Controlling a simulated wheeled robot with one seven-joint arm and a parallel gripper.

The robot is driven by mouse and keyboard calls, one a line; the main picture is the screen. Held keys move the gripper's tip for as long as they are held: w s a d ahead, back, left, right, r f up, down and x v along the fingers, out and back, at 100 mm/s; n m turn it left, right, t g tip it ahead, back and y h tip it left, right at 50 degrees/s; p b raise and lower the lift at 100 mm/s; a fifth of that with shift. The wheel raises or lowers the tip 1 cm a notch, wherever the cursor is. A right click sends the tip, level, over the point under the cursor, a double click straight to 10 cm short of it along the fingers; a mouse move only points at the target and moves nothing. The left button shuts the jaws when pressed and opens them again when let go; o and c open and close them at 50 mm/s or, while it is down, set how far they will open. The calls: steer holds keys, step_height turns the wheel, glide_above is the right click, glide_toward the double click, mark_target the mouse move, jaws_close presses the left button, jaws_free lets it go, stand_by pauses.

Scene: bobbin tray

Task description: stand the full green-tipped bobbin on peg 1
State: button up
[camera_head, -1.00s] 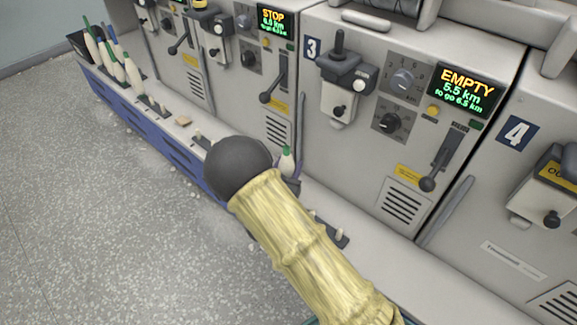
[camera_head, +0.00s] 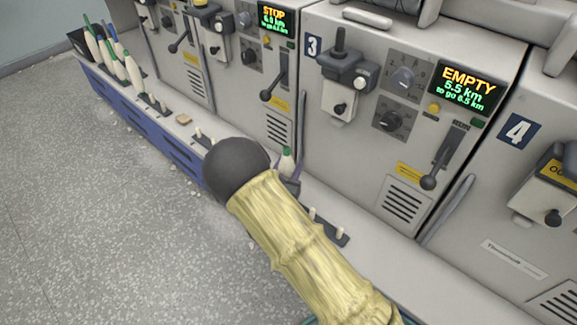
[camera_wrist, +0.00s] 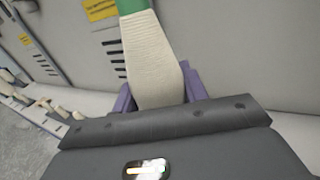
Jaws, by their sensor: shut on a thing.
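A full bobbin with cream yarn and a green tip (camera_wrist: 140,60) stands between the purple fingers of my gripper (camera_wrist: 158,88) in the wrist view. The gripper is shut on it. In the head view the green-tipped bobbin (camera_head: 287,160) shows just past my dark wrist, with its lower part hidden. Pale pegs show on the ledge: a pair (camera_head: 326,224) right of my gripper and others (camera_head: 205,137) to its left. I cannot tell which is peg 1. Blurred pegs (camera_wrist: 62,112) also show at the left of the wrist view.
The machine fronts rise right behind the ledge (camera_head: 375,235), with levers and knobs sticking out. Panel 3 has a display (camera_head: 465,87) reading EMPTY. More bobbins (camera_head: 120,60) stand at the ledge's far left by a dark box (camera_head: 78,42). A small tan block (camera_head: 183,118) lies on the ledge.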

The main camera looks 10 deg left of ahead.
steer(key=shift+f, duration=0.15)
steer(key=o, duration=0.7)
steer(key=shift+o, duration=0.2)
steer(key=s+a+p, duration=0.1)
steer(key=s+p, duration=0.1)
steer(key=s, duration=0.9)
steer(key=shift+a, duration=0.25)
steer(key=shift+w+d, duration=0.1)
stand_by(0.7)
